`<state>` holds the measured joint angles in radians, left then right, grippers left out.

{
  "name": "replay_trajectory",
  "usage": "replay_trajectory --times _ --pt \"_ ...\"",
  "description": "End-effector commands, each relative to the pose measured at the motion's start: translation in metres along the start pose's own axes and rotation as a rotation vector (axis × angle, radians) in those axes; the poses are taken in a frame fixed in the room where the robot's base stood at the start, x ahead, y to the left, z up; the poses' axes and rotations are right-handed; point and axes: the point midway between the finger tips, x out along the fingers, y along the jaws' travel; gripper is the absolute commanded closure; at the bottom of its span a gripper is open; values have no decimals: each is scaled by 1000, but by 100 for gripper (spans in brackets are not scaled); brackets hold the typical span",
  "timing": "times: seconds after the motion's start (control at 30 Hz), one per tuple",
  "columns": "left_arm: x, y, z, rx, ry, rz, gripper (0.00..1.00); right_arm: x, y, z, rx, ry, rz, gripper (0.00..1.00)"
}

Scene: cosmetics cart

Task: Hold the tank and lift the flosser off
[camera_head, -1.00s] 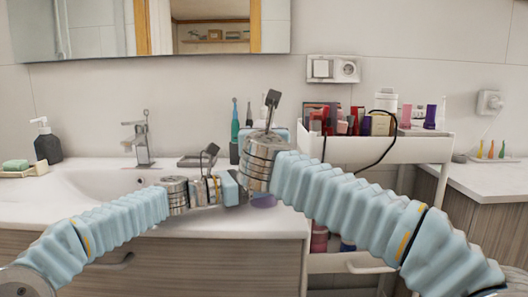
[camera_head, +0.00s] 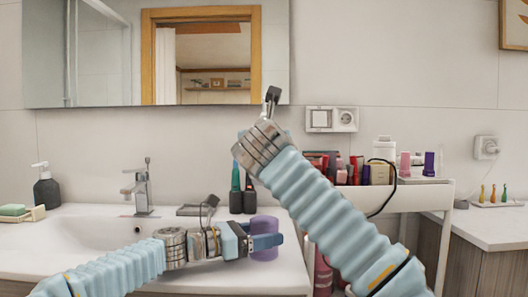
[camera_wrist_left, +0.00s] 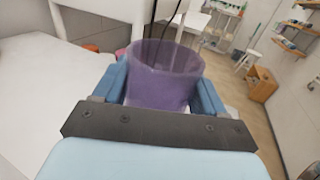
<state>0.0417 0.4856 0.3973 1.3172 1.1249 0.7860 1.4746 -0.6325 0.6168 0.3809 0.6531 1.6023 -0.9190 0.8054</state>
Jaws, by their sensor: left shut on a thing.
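The purple, see-through tank (camera_head: 264,225) stands near the counter's front edge in the head view. My left gripper (camera_head: 264,241) is shut on it. The wrist view shows the tank (camera_wrist_left: 163,80) between the two blue fingers (camera_wrist_left: 160,95), with an open top and nothing clearly visible inside. The flosser cannot be made out; my right arm covers part of the scene. My right wrist is raised high above the counter, well above the tank.
A faucet (camera_head: 141,188), a dark soap bottle (camera_head: 46,187) and a soap dish (camera_head: 22,213) are to the left. A white cart (camera_head: 420,194) crowded with cosmetics stands to the right.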

Motion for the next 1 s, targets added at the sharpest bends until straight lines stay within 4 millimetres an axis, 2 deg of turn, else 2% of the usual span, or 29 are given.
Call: replay_trajectory --times 0.23,0.27,0.43,0.77,0.87,1.0 --pt "0 0 0 0 0 0 60 0 0 1 1 0 1 68" --pt "0 0 0 0 0 0 27 0 0 1 1 0 1 68" --pt "0 0 0 0 0 0 1 0 0 1 1 -1 1 68" --pt "-6 0 0 1 0 1 0 0 0 1 1 -1 1 68" --pt "-22 1 0 0 1 4 0 0 0 1 1 -1 1 68" --pt "-54 2 0 1 1 5 0 0 0 1 1 -1 1 68"
